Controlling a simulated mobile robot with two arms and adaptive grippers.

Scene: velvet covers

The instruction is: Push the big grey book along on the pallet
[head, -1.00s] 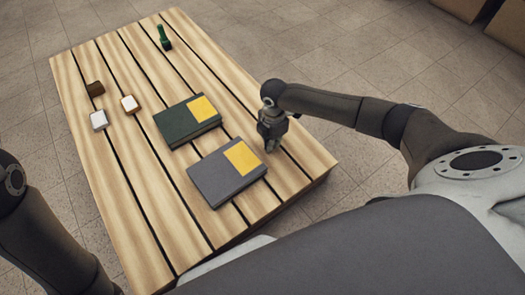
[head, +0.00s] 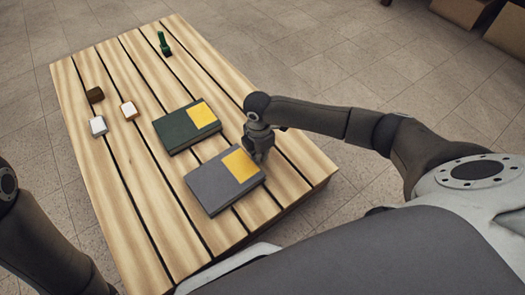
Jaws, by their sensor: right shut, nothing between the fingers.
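The big grey book (head: 212,185) lies flat on the wooden pallet (head: 116,220), near its front end. It has a yellow patch on its upper right part. My right gripper (head: 259,158) is shut and empty, pointing down at the book's upper right edge. It looks to be touching the book or very close to it; I cannot tell which. Its fingertips are partly hard to make out against the book. On the left only part of my left arm shows; the left gripper is out of view.
A dark green book (head: 177,132) with a yellow patch lies just beyond the grey one. Bare slats lie left of the books.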

